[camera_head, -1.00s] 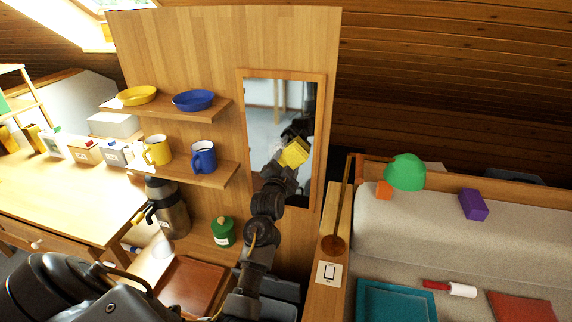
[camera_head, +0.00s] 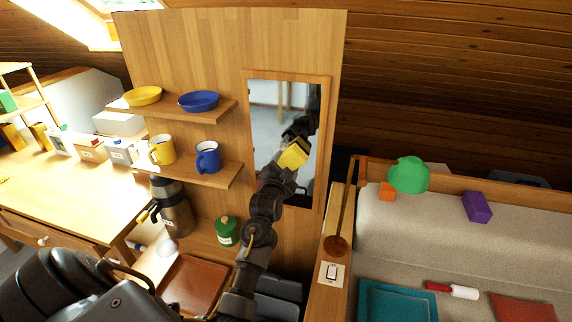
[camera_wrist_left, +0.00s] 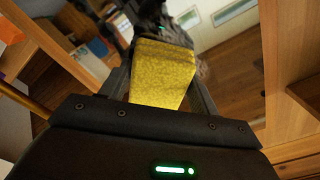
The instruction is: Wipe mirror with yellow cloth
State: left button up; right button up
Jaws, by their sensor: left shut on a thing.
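The mirror (camera_head: 266,104) hangs in a wooden frame on the wood panel, and it also shows in the left wrist view (camera_wrist_left: 236,62). My left gripper (camera_head: 284,168) is in front of the lower half of the mirror, shut on the yellow cloth (camera_head: 293,154). The cloth is a folded yellow block between the fingers in the left wrist view (camera_wrist_left: 160,75), facing the glass. I cannot tell whether it touches the glass. A dark reflection of the arm shows in the mirror behind the cloth. My right gripper is not in view.
Left of the mirror, shelves hold a yellow bowl (camera_head: 143,95), blue bowl (camera_head: 198,100), yellow mug (camera_head: 162,149) and blue mug (camera_head: 207,157). A green canister (camera_head: 227,231) stands below.

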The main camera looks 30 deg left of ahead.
aim_at(275, 151)
pick_arm(q)
jog(key=shift+a, duration=0.2)
jog(key=shift+s+a, duration=0.15)
jog(key=shift+a, duration=0.4)
jog(key=shift+s+a, duration=0.15)
jog(key=shift+a, duration=0.35)
jog(key=shift+s+a+p, duration=0.2)
jog(key=shift+a, duration=0.4)
jog(key=shift+s+a+p, duration=0.15)
jog(key=shift+a, duration=0.45)
jog(key=shift+r+p, duration=0.9)
jog(key=shift+w+d, duration=0.1)
jog(key=shift+w+d, duration=0.2)
jog(key=shift+d, duration=0.35)
jog(key=shift+w+d, duration=0.15)
jog(key=shift+d, duration=0.4)
